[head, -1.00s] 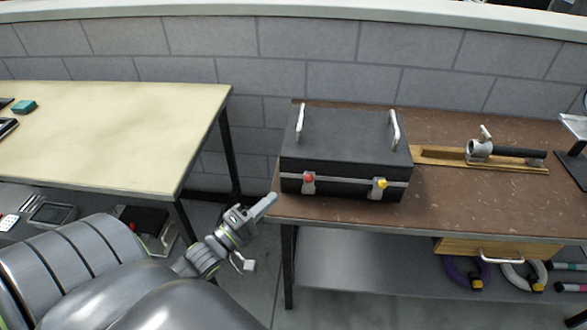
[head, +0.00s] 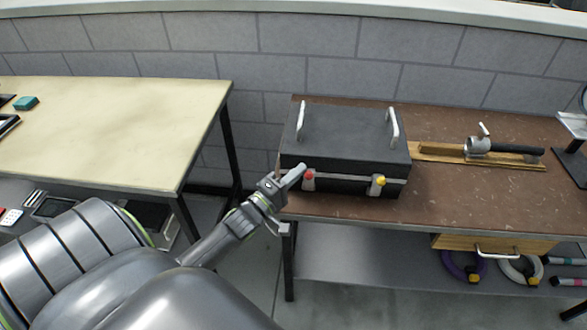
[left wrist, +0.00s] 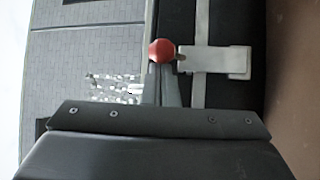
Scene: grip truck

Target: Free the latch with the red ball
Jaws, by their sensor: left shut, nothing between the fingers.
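A black case (head: 345,138) with two silver handles on its lid sits on the brown bench. On its front are two latches, one with a red ball (head: 309,174) and one with a yellow ball (head: 379,181). My left gripper (head: 300,171) is shut and empty, its tip right by the red ball. In the left wrist view the red ball (left wrist: 162,51) shows just beyond my fingertips (left wrist: 165,72), with its silver latch plate (left wrist: 225,61) beside it. I cannot tell whether they touch. My right gripper is not in view.
The brown bench (head: 450,205) also holds a wooden board (head: 440,152) with a clamp-like tool at the right. A cream table (head: 110,130) stands at the left, with a gap between the two. A wooden drawer (head: 470,245) hangs under the bench.

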